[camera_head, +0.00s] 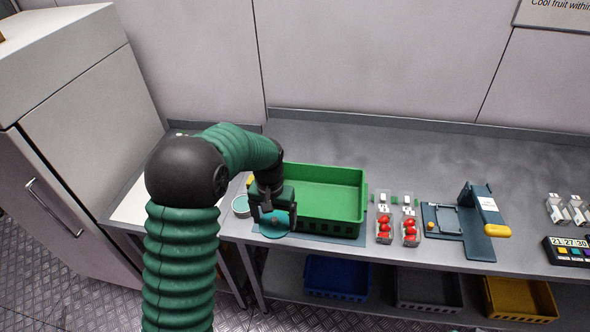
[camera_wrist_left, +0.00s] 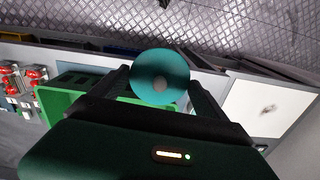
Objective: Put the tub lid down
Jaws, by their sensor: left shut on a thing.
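My left gripper (camera_head: 275,214) is shut on the tub lid, a round teal disc (camera_head: 274,228). In the left wrist view the lid (camera_wrist_left: 160,76) sits between the two fingers (camera_wrist_left: 160,88), with a small pale spot at its lower middle. In the head view the gripper and lid are at the front left of the green crate, over or near the front edge of the counter; the height above it is hard to tell. A small round tub (camera_head: 240,206) with a pale rim and teal inside stands just left of the gripper. My right gripper is not in view.
A green crate (camera_head: 361,200) stands on a blue mat (camera_head: 340,236). Right of it are punnets of red berries (camera_head: 384,229) and a blue device (camera_head: 481,240) with a yellow handle. Blue, grey and yellow crates (camera_head: 520,298) sit on the lower shelf. The back counter is clear.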

